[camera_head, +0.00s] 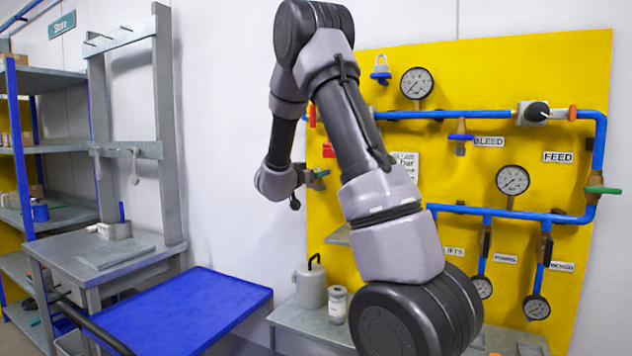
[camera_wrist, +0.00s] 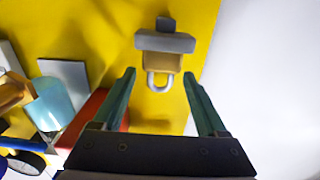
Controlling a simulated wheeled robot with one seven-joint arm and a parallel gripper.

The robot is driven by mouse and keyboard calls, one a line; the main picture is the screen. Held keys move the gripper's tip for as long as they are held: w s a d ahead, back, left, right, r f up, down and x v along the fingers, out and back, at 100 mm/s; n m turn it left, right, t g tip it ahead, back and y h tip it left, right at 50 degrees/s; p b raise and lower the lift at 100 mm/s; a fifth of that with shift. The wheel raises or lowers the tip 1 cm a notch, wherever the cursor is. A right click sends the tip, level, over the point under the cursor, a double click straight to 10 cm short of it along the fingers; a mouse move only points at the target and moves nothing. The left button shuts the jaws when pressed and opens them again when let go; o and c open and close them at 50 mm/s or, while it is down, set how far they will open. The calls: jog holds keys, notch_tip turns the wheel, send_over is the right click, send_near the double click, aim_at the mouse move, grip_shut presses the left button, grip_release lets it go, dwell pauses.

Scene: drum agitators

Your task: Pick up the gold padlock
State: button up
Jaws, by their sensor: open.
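The gold padlock (camera_wrist: 162,63) shows in the wrist view against the yellow panel, with its silver shackle (camera_wrist: 158,83) toward my gripper. A grey block (camera_wrist: 165,42) lies across its far side and hides part of the body. My gripper (camera_wrist: 159,72) is open, its two green fingers to the left and right of the padlock with gaps on both sides; I cannot tell the depth between them. In the head view my gripper (camera_head: 320,178) is at the panel's left edge, partly hidden by my arm. I cannot make out the gold padlock there.
The yellow panel (camera_head: 560,80) carries blue pipes, gauges and valves. A white-and-blue padlock (camera_head: 380,72) hangs near its top. A red part (camera_wrist: 105,110) and a pale blue cylinder (camera_wrist: 52,103) lie left in the wrist view. A blue tray (camera_head: 185,310) is below left.

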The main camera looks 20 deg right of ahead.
jog(key=shift+w+d, duration=0.35)
jog(key=shift+d, duration=0.1)
grip_shut()
jog(key=shift+r, duration=0.1)
